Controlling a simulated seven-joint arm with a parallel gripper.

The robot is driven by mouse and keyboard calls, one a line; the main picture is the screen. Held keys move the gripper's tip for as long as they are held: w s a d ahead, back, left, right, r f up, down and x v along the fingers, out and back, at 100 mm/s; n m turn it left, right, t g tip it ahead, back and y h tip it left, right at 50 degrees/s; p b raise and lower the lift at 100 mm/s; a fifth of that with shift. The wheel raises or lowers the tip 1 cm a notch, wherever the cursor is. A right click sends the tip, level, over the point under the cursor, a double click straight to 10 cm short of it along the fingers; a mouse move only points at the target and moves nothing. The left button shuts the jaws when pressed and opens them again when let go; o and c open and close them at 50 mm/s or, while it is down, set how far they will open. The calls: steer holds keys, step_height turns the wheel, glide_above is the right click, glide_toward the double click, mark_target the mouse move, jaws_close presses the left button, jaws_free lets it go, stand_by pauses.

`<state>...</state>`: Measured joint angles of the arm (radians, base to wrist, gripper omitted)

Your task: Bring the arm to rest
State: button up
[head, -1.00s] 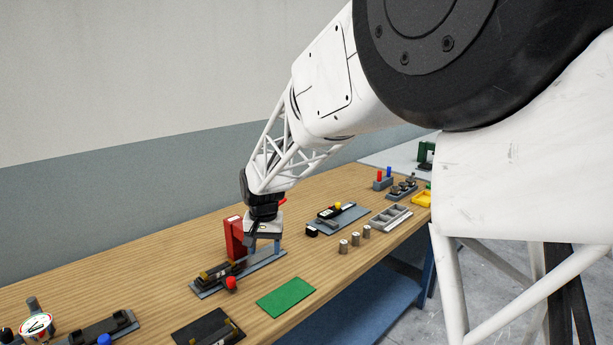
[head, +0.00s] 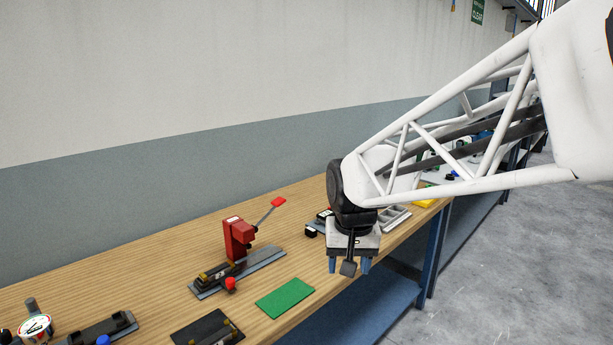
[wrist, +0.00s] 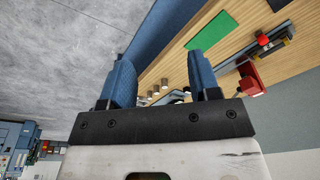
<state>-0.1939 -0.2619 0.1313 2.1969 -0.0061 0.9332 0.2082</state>
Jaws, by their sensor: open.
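My gripper (head: 350,265) hangs in the air by the front edge of the wooden workbench (head: 150,250), right of the green mat (head: 285,298). In the wrist view its two blue fingers (wrist: 163,80) stand apart with nothing between them. My white lattice arm reaches in from the right in the head view and hides part of the bench behind it. The red lever press (head: 238,238) stands on a grey base plate left of my gripper, its red-tipped handle (head: 278,202) raised. It also shows in the wrist view (wrist: 250,85).
A black plate fixture (head: 207,328) and a gauge (head: 36,328) lie at the near left. A grey compartment tray (head: 395,218) sits behind my gripper. Small metal cylinders (wrist: 155,90) stand on the bench in the wrist view. Open floor (head: 470,290) lies at the right.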

steer(key=s+d+f, duration=0.1)
steer(key=s+d, duration=0.4)
steer(key=s, duration=0.5)
steer(key=s+d+f+t, duration=0.1)
steer(key=s+d, duration=0.4)
steer(key=s, duration=0.6)
steer(key=shift+f, duration=0.2)
